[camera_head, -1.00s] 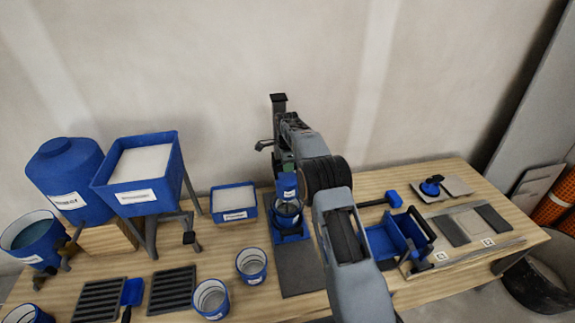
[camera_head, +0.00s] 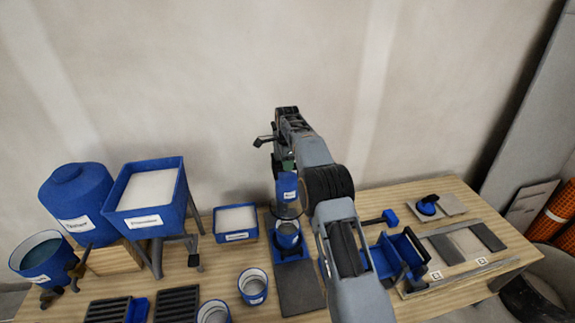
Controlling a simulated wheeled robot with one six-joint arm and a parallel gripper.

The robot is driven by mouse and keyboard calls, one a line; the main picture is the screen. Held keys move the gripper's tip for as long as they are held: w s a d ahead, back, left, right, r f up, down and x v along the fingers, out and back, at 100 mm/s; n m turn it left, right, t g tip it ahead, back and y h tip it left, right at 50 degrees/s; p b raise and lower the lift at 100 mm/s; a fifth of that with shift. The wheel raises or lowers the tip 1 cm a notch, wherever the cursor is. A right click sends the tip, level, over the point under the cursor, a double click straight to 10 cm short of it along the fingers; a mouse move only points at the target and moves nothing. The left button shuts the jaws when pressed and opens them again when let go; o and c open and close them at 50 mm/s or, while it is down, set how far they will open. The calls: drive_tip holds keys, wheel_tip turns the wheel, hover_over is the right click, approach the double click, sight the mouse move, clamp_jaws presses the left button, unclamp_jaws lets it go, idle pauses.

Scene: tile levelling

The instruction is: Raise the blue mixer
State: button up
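The blue mixer (camera_head: 287,187) is a small blue cylinder with a white label, on a stand at the back middle of the table. Its lower part hangs over a blue bucket (camera_head: 288,236), which stands on the blue base (camera_head: 291,255). The mixer's body is above the bucket's rim. A dark lever (camera_head: 263,141) sticks out to the left at the top of the stand. My gripper (camera_head: 284,158) is at the stand just above the mixer, mostly hidden by my own wrist. Its fingers cannot be made out, nor whether they hold anything.
A white-filled tray (camera_head: 235,237) stands left of the mixer, beside a large blue hopper (camera_head: 120,222) on legs. A bucket (camera_head: 253,287) stands in front. A blue-headed mallet (camera_head: 390,217) and blue box (camera_head: 384,262) lie right. A dark mat (camera_head: 300,290) is clear.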

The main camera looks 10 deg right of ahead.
drive_tip(key=o, duration=0.3)
drive_tip(key=shift+f, duration=0.1)
drive_tip(key=shift+o, duration=0.2)
drive_tip(key=shift+s, duration=0.1)
wheel_tip(320, 180, up, 7)
drive_tip(key=shift+f, duration=0.15)
drive_tip(key=shift+r, duration=0.35)
drive_tip(key=shift+r, duration=0.1)
